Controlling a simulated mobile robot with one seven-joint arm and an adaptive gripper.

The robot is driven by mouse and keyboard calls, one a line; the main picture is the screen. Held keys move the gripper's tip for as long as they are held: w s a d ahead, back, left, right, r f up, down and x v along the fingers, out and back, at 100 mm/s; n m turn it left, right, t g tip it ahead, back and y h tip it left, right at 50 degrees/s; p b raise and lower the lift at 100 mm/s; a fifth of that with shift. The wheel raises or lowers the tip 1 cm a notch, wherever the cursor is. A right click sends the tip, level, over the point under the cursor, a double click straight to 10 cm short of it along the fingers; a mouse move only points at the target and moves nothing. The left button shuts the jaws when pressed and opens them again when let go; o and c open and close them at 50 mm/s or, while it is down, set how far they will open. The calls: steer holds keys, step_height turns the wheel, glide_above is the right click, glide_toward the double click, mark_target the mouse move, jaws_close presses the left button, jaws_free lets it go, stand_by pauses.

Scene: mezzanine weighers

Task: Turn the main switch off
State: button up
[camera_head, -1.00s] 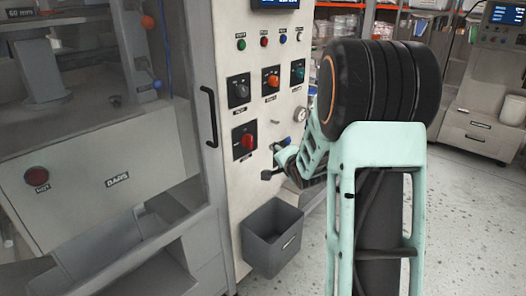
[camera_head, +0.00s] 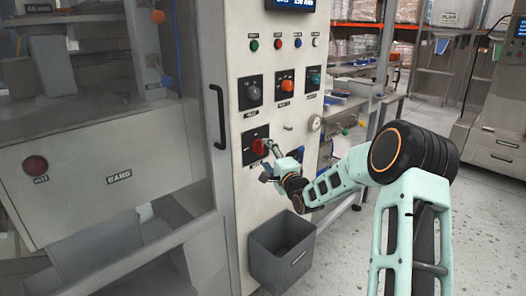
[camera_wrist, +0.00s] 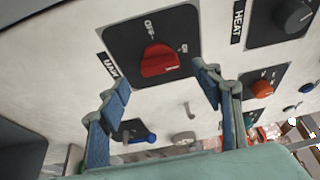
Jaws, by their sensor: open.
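The main switch is a red rotary knob (camera_head: 259,147) on a square black plate, low on the pale panel of the machine. In the wrist view the red knob (camera_wrist: 160,61) is large and close, with small white position marks on the plate, one at the top and one at the right.
Above are a black knob (camera_head: 250,92), an orange knob (camera_head: 286,86) and a teal knob (camera_head: 314,80), with small buttons higher up. A grey bin (camera_head: 281,249) hangs below. A door handle (camera_head: 218,116) is at the left.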

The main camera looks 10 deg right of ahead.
mark_target(262, 149)
steer(key=shift+x, duration=2.5)
steer(key=c, duration=1.2)
